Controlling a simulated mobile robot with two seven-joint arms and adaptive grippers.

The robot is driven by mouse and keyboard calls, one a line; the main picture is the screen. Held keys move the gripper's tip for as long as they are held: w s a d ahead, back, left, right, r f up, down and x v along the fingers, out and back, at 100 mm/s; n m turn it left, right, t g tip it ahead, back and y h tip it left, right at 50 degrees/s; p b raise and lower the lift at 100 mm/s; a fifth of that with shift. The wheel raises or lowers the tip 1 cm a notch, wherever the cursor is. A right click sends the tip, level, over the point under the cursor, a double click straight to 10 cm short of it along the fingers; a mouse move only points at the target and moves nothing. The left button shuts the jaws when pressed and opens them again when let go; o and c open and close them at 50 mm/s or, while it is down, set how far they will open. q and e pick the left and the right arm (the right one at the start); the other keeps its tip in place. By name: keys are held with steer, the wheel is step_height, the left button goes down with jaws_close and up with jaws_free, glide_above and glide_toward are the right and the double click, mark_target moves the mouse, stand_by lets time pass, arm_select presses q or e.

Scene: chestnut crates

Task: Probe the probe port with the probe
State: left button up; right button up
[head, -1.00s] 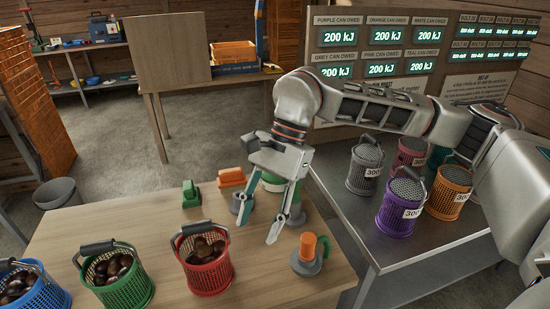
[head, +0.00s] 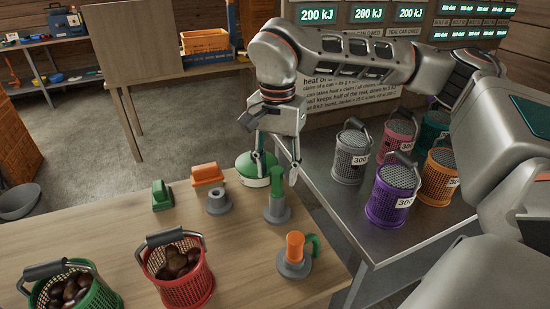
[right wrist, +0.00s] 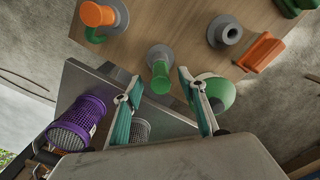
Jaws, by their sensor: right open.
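I cannot tell for sure which pieces are the probe and the probe port. A green upright handle on a grey round base (head: 277,207) stands on the wooden table; it also shows in the right wrist view (right wrist: 161,82). My right gripper (head: 277,168) is open and points down, its fingers on either side of the green handle's top; in the right wrist view the fingertips (right wrist: 160,75) flank it. An orange handle with a green hook and grey base (head: 295,248) stands nearer. A grey round socket (head: 218,202) stands to the left. My left gripper is out of view.
A green-and-white round vessel (head: 252,170) stands behind the green handle. Green (head: 161,198) and orange (head: 207,176) blocks lie left. Red (head: 188,290) and green (head: 92,292) chestnut baskets stand at front left. The metal table at right bears several mesh cans, including a purple one (head: 388,208).

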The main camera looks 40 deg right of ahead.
mark_target(277, 181)
step_height(277, 181, down, 3)
steer(key=shift+r, duration=0.1)
steer(key=shift+f+b, duration=0.3)
steer(key=shift+f, duration=0.05)
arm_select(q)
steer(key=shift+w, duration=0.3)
arm_select(e)
jaws_close()
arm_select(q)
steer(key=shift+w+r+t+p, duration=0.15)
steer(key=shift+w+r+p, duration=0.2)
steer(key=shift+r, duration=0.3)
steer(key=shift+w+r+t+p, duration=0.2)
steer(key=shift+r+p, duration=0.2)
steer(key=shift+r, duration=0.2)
arm_select(e)
steer(key=shift+r, duration=0.65)
